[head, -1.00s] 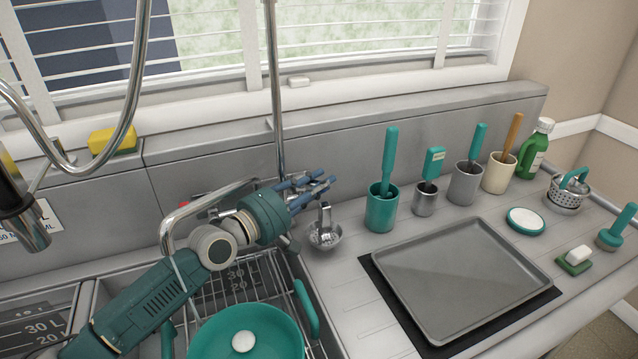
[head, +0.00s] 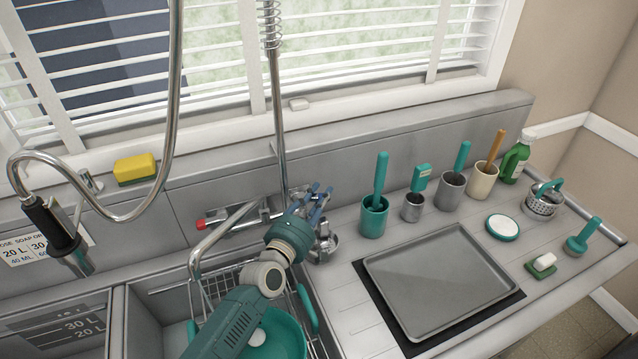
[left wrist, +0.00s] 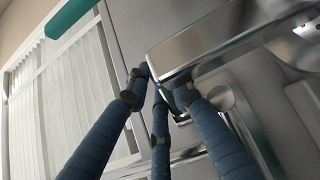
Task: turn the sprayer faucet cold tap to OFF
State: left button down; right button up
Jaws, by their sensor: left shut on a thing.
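The sprayer faucet (head: 230,226) is chrome and wall-mounted, with a tall riser, a spout over the sink and a red-marked tap (head: 201,224) at its left. My left gripper (head: 316,197) is at the faucet's right end, its blue fingers pointing towards the back wall. It is shut on what seems to be the cold tap, which the fingers mostly hide. In the left wrist view the fingers (left wrist: 153,84) come together beside shiny chrome. The tap's exact angle cannot be told. My right gripper is not in view.
The hanging spray head (head: 58,228) and hose are at the left. A teal pan (head: 285,338) lies in the sink below my arm. Several utensil holders and a grey tray (head: 440,275) occupy the right counter.

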pick_arm(q)
jog(key=shift+w+r+n+t+y+p, duration=0.15)
jog(key=shift+n+t+y+p, duration=0.15)
jog(key=shift+n+y+p, duration=0.3)
jog(key=shift+w+f+n+y+p, duration=0.2)
jog(key=shift+n+y+p, duration=0.3)
jog(key=shift+y, duration=0.4)
jog(key=shift+a, duration=0.1)
jog(key=c, duration=1.8)
grip_release()
jog(key=shift+o, duration=0.2)
jog(key=v, duration=1.2)
jog(key=shift+f, duration=0.2)
jog(key=shift+o, duration=0.2)
